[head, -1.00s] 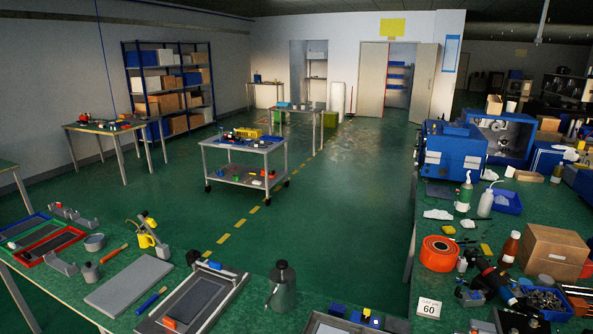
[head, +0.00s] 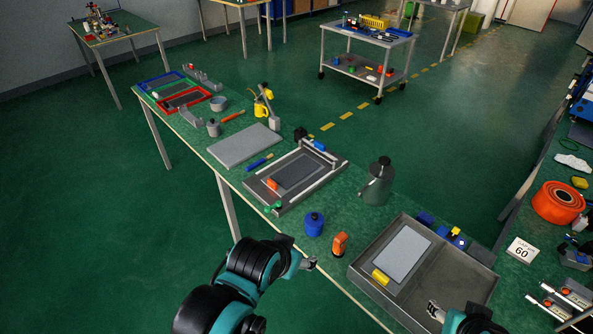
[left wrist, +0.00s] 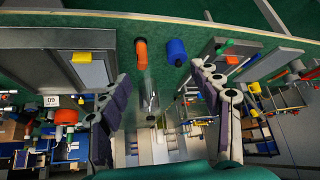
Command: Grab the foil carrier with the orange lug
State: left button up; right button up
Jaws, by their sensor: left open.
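A dark grey flat foil carrier with an orange lug (head: 272,184) lies in the grey frame fixture (head: 318,177) on the bench; the orange lug also shows in the left wrist view (left wrist: 232,60). A lighter carrier with a yellow lug (head: 381,277) lies in the grey tray (head: 450,285). My left gripper (head: 309,263) is off the bench's near edge, to the right of and nearer than the orange lug. In the left wrist view its fingers (left wrist: 160,100) are spread apart with nothing held. My right gripper (head: 436,312) is at the tray's near edge; its opening is unclear.
A dark can (head: 378,183) stands right of the fixture. A flat grey plate (head: 244,145) lies to its left.

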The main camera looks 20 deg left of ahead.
aim_at(284, 180)
jog(key=i+j, duration=0.15)
jog(key=j, duration=0.2)
jog(key=i+j, duration=0.35)
jog(key=j, duration=0.3)
jog(key=i+j, duration=0.15)
jog(key=j, duration=0.2)
jog(key=i+j+z, duration=0.1)
jog(key=i+j, duration=0.1)
jog(key=j, duration=0.1)
